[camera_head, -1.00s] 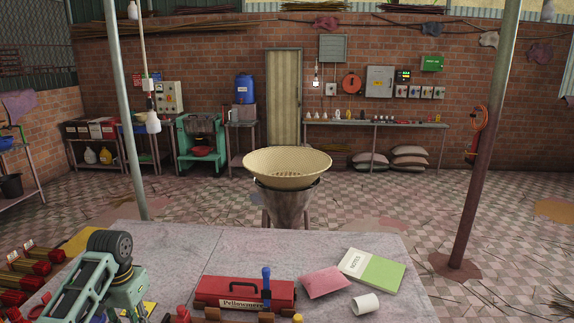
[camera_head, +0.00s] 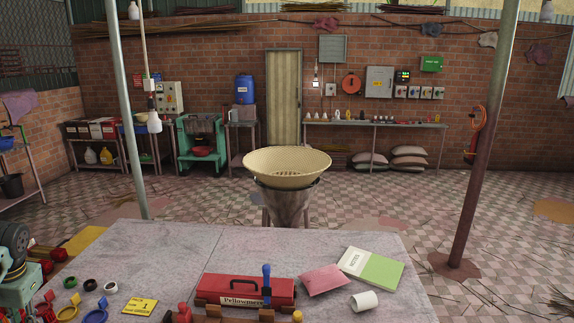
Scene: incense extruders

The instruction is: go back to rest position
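No part of my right arm or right gripper is in view.
On the table (camera_head: 170,258) are a red toolbox (camera_head: 225,288), a pink pouch (camera_head: 323,280), a notes book (camera_head: 372,268), a white cup (camera_head: 364,301), a yellow card (camera_head: 140,306) and several coloured rings at left. A woven basket (camera_head: 287,161) sits on a metal stand (camera_head: 286,202) beyond.

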